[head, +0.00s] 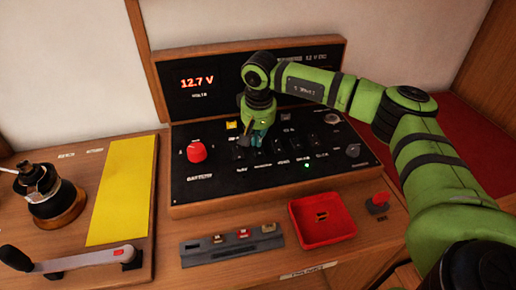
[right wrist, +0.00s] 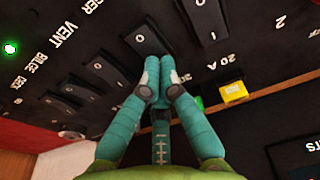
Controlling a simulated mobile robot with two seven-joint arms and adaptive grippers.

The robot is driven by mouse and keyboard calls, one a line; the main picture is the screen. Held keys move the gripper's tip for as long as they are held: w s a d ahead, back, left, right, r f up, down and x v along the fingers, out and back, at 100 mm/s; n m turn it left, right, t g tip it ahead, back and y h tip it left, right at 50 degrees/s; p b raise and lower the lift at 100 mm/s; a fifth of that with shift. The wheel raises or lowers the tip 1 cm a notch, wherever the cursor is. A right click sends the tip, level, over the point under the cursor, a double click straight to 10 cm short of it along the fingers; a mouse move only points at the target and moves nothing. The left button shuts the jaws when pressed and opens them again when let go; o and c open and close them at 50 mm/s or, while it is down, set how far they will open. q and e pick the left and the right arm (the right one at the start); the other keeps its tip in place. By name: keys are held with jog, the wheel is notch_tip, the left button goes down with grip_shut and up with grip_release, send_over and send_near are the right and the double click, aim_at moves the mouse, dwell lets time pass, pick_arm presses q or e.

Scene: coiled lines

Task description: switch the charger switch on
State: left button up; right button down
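The black switch panel (head: 275,185) stands at the back of the bench with rows of black rocker switches. My right gripper (head: 258,136) is over its left-middle part. In the right wrist view the teal fingers of my right gripper (right wrist: 160,68) are together, with nothing seen between them. Their tips are at the lower end of a rocker switch (right wrist: 143,40) marked O; I cannot tell whether they touch it. A label at the top edge is cut off and ends in "ER", so I cannot tell which rocker is the charger's. My left gripper is not in view.
A red knob (head: 196,151) stands on the panel's left. A green light (head: 306,165) is lit. The display (head: 197,82) reads 12.7 V. A red tray (head: 322,219) and a grey strip (head: 232,244) lie in front. A winch (head: 50,192) and yellow pad (head: 123,190) are left.

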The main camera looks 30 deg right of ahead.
jog(key=shift+s+f, duration=0.1)
jog(key=shift+f, duration=0.1)
jog(key=shift+r, duration=0.1)
jog(key=shift+r+p, duration=0.65)
jog(key=shift+r, duration=0.2)
jog(key=shift+r+p, duration=1.6)
jog(key=shift+r, duration=1)
